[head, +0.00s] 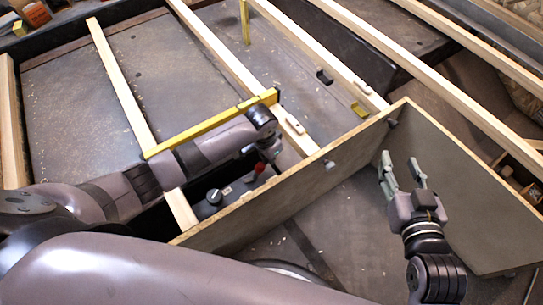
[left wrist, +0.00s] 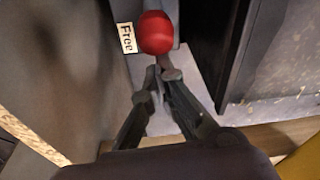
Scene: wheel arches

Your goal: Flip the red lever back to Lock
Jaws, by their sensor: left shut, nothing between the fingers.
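The red lever's round knob (left wrist: 156,33) fills the top middle of the left wrist view. A white label reading "Free" (left wrist: 127,38) is just left of the knob. In the head view the red knob (head: 259,168) shows small, close to my left gripper (head: 271,154). In the left wrist view my left gripper (left wrist: 161,76) is shut and empty, its fingertips just below the knob; whether they touch the lever I cannot tell. No Lock label is readable. My right gripper (head: 403,172) is open and empty, beyond the wooden panel on the right.
Wooden beams (head: 120,85) and a yellow bar (head: 205,126) lie around my left arm.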

